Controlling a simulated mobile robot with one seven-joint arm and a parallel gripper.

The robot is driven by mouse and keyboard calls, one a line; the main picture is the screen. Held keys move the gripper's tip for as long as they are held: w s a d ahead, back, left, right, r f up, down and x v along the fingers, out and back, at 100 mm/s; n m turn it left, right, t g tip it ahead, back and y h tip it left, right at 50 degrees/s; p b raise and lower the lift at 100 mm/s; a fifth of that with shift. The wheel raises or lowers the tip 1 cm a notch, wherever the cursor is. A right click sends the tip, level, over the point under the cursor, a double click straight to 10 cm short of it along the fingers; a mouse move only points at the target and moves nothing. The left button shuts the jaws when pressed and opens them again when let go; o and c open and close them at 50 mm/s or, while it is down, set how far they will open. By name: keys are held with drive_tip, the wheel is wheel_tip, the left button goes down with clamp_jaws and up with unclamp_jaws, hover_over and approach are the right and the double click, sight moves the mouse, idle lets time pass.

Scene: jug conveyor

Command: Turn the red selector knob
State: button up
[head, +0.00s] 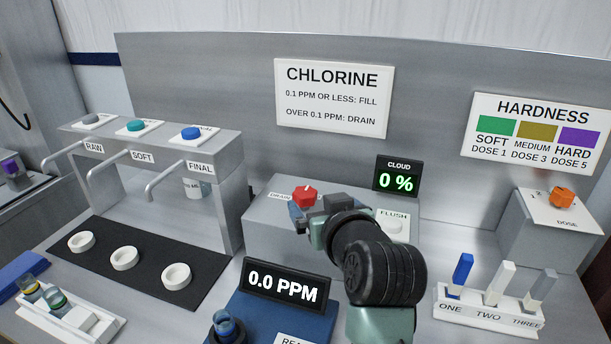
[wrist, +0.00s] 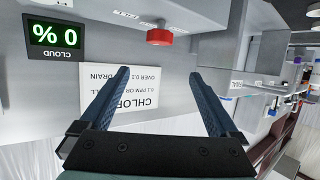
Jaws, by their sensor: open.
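The red selector knob (head: 304,196) sits on the grey box in the middle of the head view, with a DRAIN label (head: 281,196) at its left. Its turned position is too small to tell. My gripper (head: 297,214) is close in front of the knob, and my wrist hides part of the box to the right. In the wrist view, which is upside down, the knob (wrist: 160,36) shows beyond the fingertips, near a FILL label (wrist: 128,15). My gripper (wrist: 160,72) is open there, with nothing between its two blue fingers.
A cloud display (head: 397,178) reading 0 % stands behind the box, and a FLUSH button (head: 393,226) is at its right. A 0.0 PPM display (head: 288,282) stands in front. Taps (head: 165,180) are at the left; a dose box (head: 545,225) is at the right.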

sight(305, 193)
drive_tip(key=shift+y, duration=0.3)
drive_tip(key=x, duration=0.4)
drive_tip(key=f+x, duration=0.1)
drive_tip(key=x, duration=0.4)
drive_tip(key=d+x, duration=0.1)
drive_tip(key=x, duration=0.4)
drive_tip(key=shift+s+f, duration=0.1)
drive_tip(key=shift+f, duration=0.1)
drive_tip(key=c, duration=1.4)
drive_tip(key=shift+o, duration=0.2)
drive_tip(key=shift+p, duration=0.3)
